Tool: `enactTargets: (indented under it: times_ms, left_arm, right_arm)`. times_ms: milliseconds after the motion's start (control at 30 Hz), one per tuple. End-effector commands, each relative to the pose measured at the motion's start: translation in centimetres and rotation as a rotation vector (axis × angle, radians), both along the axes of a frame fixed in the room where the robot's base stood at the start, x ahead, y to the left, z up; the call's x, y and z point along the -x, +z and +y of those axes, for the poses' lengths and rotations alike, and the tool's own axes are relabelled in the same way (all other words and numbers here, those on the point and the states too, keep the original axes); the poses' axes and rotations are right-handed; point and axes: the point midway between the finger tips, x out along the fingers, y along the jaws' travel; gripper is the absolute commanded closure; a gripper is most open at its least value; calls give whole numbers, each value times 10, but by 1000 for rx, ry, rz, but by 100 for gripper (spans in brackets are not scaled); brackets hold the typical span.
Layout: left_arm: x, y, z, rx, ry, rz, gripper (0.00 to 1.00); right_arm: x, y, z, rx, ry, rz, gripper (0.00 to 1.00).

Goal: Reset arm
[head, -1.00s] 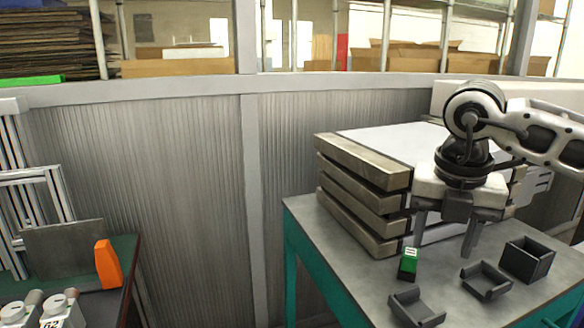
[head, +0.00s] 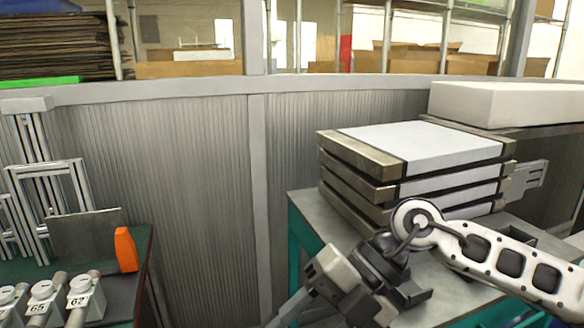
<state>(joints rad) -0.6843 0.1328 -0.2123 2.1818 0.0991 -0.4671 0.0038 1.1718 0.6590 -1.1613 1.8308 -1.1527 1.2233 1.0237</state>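My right arm comes in from the right, low over the grey table. My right gripper (head: 318,304) points down and left at the table's left edge. One grey finger shows, and the frame's bottom edge cuts off the rest, so its opening is unclear. I see nothing held in it. My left gripper is out of view.
A stack of metal-edged slabs (head: 360,155) stands on the grey table (head: 305,208). At left, another table holds an orange piece (head: 126,250), a metal plate (head: 85,236) and several numbered cylinders (head: 42,290). A ribbed wall (head: 190,180) stands behind the gap between the tables.

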Motion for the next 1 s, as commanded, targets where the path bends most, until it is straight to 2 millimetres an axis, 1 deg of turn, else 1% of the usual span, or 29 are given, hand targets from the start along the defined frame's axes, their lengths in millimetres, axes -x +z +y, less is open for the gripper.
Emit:
enactTargets:
  times_ms: [33,100,133,200,267,333,367,433,467,500,567,600,667,700,767,800,867,900,1000]
  left_arm:
    - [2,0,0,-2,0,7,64]
    - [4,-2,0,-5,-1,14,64]
    - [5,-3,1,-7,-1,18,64]
    - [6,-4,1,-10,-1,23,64]
    - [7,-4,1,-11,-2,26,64]
    - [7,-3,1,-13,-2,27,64]
    - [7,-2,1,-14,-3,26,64]
    - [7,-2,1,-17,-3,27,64]
    - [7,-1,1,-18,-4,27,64]
    - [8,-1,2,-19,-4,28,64]
    - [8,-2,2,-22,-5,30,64]
    - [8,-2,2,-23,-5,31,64]
    - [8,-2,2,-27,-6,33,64]
    - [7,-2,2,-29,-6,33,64]
    - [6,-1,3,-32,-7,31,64]
    - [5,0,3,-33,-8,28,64]
    - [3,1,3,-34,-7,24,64]
    - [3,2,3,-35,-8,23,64]
    - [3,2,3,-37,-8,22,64]
  right_arm:
    - [18,4,24,-155,14,73,48]
    - [33,20,50,-381,-11,160,48]
    - [36,29,58,-475,-36,197,48]
    - [37,47,70,-679,-122,285,48]
    - [31,59,72,-837,-227,359,48]
    - [17,67,66,-995,-385,447,48]
    - [9,67,62,-1053,-463,485,48]
    - [-11,58,45,-1161,-664,569,48]
    - [-19,51,37,-1194,-759,606,48]
    - [-29,37,24,-1226,-888,655,48]
    - [-40,9,2,-1245,-1095,727,48]
    - [-43,-14,-13,-1240,-1236,774,48]
    - [-42,-54,-36,-1200,-1447,845,48]
    - [-37,-80,-51,-1159,-1577,890,48]
    - [-23,-118,-70,-1077,-1749,951,48]
    - [-11,-140,-81,-1020,-1846,987,48]
    - [9,-169,-95,-931,-1968,1036,48]
    - [22,-185,-102,-873,-2034,1064,48]
    - [50,-213,-115,-756,-2148,1119,48]
